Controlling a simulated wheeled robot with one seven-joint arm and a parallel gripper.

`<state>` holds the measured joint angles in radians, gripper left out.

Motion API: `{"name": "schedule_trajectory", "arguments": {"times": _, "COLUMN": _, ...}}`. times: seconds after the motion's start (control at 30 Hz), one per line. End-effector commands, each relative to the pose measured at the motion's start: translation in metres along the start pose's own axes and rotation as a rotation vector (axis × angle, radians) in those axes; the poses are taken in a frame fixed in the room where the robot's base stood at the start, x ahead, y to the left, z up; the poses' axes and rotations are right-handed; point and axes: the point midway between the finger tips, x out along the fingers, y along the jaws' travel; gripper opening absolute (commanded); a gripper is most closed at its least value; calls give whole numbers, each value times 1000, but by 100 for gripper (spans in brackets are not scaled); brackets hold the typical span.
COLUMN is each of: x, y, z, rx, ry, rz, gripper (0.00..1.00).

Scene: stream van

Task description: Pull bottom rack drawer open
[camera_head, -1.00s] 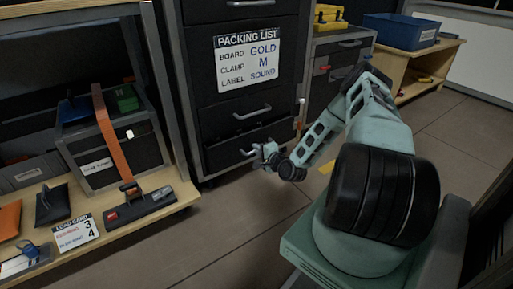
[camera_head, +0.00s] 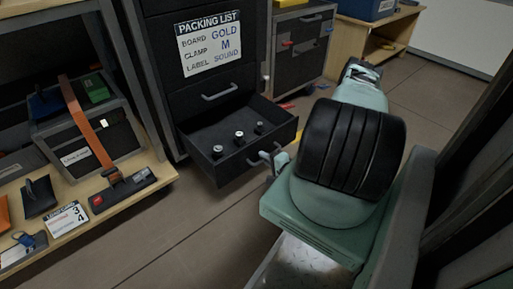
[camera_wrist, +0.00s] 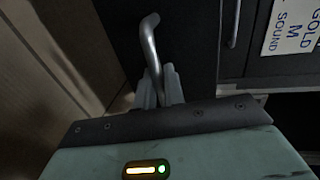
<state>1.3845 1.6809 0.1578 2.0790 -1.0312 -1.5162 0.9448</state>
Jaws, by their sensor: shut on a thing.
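The bottom rack drawer (camera_head: 226,171) is pulled well out of the dark rack in the head view, and several small silver-topped pieces (camera_head: 239,135) stand on its floor. My gripper (camera_head: 268,158) is at the drawer's front face, partly hidden behind my arm. In the wrist view, my gripper (camera_wrist: 160,92) is shut on the drawer's grey bar handle (camera_wrist: 149,38), whose bent end sticks out past the fingers. The drawer above, with its own handle (camera_head: 219,92), is shut.
A packing list (camera_head: 209,45) is fixed to the rack front. A wooden shelf (camera_head: 110,195) with a strapped case (camera_head: 88,128) stands close at the left. A grey cabinet (camera_head: 299,50) is behind at the right. Floor (camera_head: 185,235) is clear in front of the drawer.

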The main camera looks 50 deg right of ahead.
Motion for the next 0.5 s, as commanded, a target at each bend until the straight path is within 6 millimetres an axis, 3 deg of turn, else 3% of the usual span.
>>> {"name": "schedule_trajectory", "arguments": {"times": 0.2, "x": -16, "y": 3, "z": 1, "rx": 1, "ry": -2, "rz": 1, "gripper": 0}}
{"name": "schedule_trajectory", "arguments": {"times": 0.5, "x": -18, "y": 4, "z": 1, "rx": 0, "ry": -2, "rz": 0, "gripper": 0}}
